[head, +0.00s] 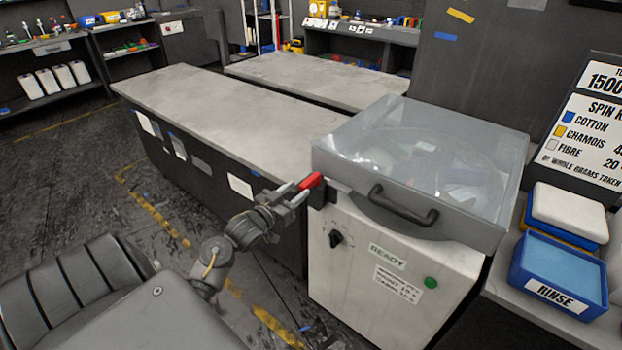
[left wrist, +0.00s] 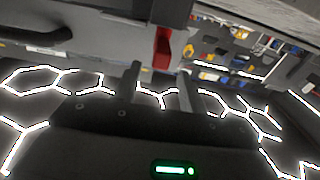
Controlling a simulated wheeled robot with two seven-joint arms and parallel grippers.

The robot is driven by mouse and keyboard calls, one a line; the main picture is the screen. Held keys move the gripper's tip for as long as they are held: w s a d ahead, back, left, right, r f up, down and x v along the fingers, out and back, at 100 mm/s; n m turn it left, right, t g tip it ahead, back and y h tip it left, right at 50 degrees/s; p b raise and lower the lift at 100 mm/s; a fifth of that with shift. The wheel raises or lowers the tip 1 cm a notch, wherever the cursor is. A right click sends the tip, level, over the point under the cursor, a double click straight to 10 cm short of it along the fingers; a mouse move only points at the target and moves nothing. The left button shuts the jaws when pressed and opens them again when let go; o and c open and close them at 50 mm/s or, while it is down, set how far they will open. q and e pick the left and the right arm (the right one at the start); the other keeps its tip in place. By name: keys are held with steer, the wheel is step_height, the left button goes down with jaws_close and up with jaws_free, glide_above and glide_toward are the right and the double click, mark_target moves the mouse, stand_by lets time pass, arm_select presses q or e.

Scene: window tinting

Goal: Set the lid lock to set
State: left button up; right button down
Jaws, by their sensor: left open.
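The lid lock (head: 310,181) is a small red lever at the left front corner of the spinner's clear lid (head: 425,150), which looks shut. In the head view it points up to the right from a dark block. My left gripper (head: 294,194) is open just left of the lever, fingers towards it. In the left wrist view the red lever (left wrist: 162,47) shows just beyond and between the two spread fingertips (left wrist: 160,72). I cannot tell whether they touch it. No lock markings are readable. My right gripper is not in view.
The white spinner cabinet (head: 385,275) carries a black knob (head: 336,238), a READY label (head: 388,256) and a green button (head: 431,282). The lid has a black handle (head: 403,208). A blue RINSE tub (head: 558,275) stands right. A long grey bench (head: 230,120) lies behind left.

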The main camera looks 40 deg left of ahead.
mark_target(315, 176)
arm_select(q)
steer(key=w+p, duration=0.1)
steer(key=w, duration=0.6)
steer(key=shift+w+a+f, duration=0.1)
steer(key=shift+w, duration=0.2)
jaws_close()
